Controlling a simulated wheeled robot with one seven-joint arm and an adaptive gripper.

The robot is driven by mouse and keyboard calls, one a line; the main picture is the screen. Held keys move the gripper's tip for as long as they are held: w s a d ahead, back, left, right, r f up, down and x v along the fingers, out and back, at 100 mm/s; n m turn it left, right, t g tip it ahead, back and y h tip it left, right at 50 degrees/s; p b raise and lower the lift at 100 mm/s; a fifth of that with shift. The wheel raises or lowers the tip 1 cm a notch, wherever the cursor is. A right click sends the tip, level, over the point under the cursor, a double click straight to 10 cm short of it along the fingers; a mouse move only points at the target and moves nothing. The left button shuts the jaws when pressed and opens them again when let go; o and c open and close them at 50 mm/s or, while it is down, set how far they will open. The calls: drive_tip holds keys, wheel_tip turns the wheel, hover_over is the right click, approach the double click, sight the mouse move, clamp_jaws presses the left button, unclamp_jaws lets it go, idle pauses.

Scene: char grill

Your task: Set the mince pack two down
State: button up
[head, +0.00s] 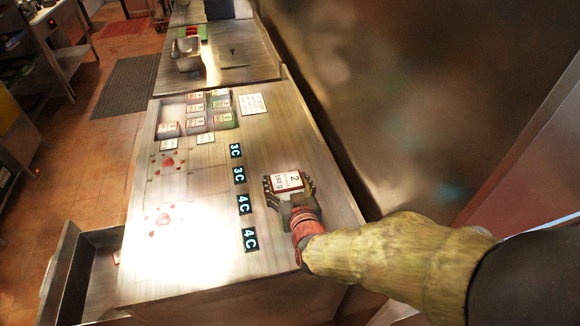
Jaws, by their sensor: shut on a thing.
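The mince pack two (287,181) is a small block with a white label that shows a "2". It is between the fingers of my gripper (289,190), which is shut on it. The gripper and pack are over the right part of the steel counter (285,128), right of the lit number displays. I cannot tell whether the pack touches the counter or is held just above it. The gripper hides the near side of the pack.
Several labelled packs (195,109) sit in a recess at the counter's far left. Lit displays (239,175) run along the middle, with red stains (163,220) to their left. An open drawer (100,275) juts out at lower left. A wall (400,100) bounds the right.

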drive_tip(key=w+d+f+b, duration=0.1)
drive_tip(key=w+f, duration=0.2)
drive_tip(key=w, duration=0.1)
drive_tip(key=w+f+b, duration=0.1)
drive_tip(key=w+f, duration=0.2)
drive_tip(key=w, duration=0.1)
drive_tip(key=w+d+f+b, duration=0.1)
drive_tip(key=w+f, duration=0.2)
drive_tip(key=w, duration=0.1)
drive_tip(key=shift+w+d, duration=0.3)
drive_tip(key=shift+d, duration=0.05)
drive_tip(key=shift+w+f+b, duration=0.15)
drive_tip(key=shift+f+b, duration=0.25)
drive_tip(key=shift+f, duration=0.5)
drive_tip(key=shift+w+f+b, duration=0.1)
drive_tip(key=shift+f+b, duration=0.25)
drive_tip(key=shift+f, duration=0.55)
drive_tip(key=shift+f, duration=0.2)
drive_tip(key=o, duration=1.4)
drive_tip(key=shift+r, duration=0.25)
drive_tip(key=p+v, duration=0.2)
drive_tip(key=v, duration=1)
drive_tip(key=shift+d, duration=0.1)
